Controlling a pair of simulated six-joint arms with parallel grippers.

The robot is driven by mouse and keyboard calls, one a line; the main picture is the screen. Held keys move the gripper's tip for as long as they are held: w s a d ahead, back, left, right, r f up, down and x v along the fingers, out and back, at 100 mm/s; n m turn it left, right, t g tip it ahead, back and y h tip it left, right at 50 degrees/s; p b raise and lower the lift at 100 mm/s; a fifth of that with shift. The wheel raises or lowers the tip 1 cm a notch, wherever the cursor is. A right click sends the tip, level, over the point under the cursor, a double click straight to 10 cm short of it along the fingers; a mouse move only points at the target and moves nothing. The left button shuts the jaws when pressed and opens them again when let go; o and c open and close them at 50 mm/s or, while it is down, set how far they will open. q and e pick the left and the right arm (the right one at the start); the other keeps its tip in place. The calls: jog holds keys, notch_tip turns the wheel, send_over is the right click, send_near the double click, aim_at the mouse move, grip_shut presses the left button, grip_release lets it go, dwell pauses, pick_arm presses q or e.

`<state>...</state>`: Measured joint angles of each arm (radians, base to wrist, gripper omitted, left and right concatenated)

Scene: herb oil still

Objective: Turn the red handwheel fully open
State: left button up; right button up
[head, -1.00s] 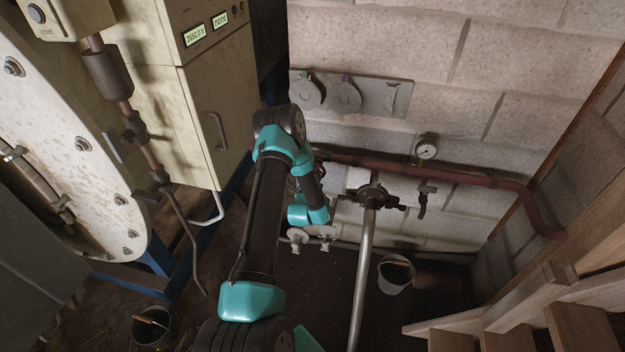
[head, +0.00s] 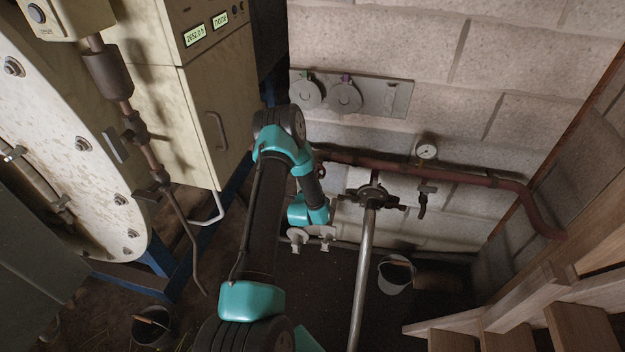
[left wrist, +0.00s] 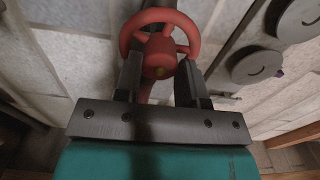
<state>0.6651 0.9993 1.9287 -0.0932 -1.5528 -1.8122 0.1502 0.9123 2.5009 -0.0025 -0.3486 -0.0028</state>
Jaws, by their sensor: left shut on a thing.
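The red handwheel (left wrist: 160,16) is at the top middle of the left wrist view, with a round rim, spokes and a hub. My left gripper (left wrist: 159,63) has its two dark fingers on either side of the hub, and it is shut on the handwheel. The finger ends overlap the lower part of the rim. In the head view my teal and black left arm hides the handwheel and the gripper. My right gripper is not in view.
A rusty red pipe (head: 470,182) with a pressure gauge (head: 427,151) runs along the block wall. A grey upright pipe (head: 363,270) stands right of my arm. A bucket (head: 396,275) is on the floor, wooden stairs (head: 535,295) at the lower right, and a cream cabinet (head: 190,125) at the left.

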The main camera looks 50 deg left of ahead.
pick_arm(q)
jog(key=m, duration=2.7)
dwell(1.6)
dwell(0.4)
jog(key=o, duration=0.9)
jog(key=shift+o, duration=0.2)
